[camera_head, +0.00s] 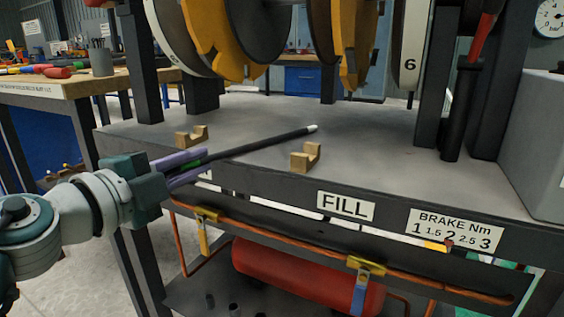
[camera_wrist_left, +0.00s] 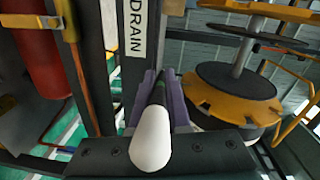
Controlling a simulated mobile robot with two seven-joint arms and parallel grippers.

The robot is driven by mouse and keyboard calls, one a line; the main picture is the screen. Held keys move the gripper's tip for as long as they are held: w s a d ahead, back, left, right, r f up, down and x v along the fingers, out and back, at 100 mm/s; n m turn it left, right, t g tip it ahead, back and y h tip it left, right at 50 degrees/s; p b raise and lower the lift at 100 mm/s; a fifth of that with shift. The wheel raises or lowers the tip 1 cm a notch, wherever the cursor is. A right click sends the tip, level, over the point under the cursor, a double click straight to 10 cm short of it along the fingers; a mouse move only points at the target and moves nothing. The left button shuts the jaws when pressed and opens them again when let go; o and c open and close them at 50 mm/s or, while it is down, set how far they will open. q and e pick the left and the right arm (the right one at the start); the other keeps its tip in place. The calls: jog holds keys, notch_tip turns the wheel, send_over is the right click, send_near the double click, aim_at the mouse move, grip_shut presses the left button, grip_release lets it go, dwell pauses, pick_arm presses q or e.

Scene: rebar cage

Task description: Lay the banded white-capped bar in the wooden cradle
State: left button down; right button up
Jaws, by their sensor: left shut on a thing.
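The bar (camera_head: 262,143) is dark and slim, with a white cap at its far right end and a green band near my fingers. My left gripper (camera_head: 206,162) has purple fingers shut on the bar near its left end. In the left wrist view a white end of the bar (camera_wrist_left: 151,140) is close to the camera, with the shaft between the fingers. The wooden cradle is two notched blocks on the grey bench top, a left one (camera_head: 191,137) and a right one (camera_head: 305,157). The bar slants between them in the picture, outside both notches; its height is unclear. My right gripper is out of view.
The grey bench top (camera_head: 370,142) is clear around the blocks. Dark posts (camera_head: 453,110) and yellow-and-black discs (camera_head: 215,45) stand over it. A FILL label (camera_head: 345,205) marks the front edge. A red cylinder (camera_head: 300,277) and copper pipe are below.

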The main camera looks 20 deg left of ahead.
pick_arm(q)
jog(key=shift+f, duration=0.15)
jog(key=c, duration=0.9)
grip_release()
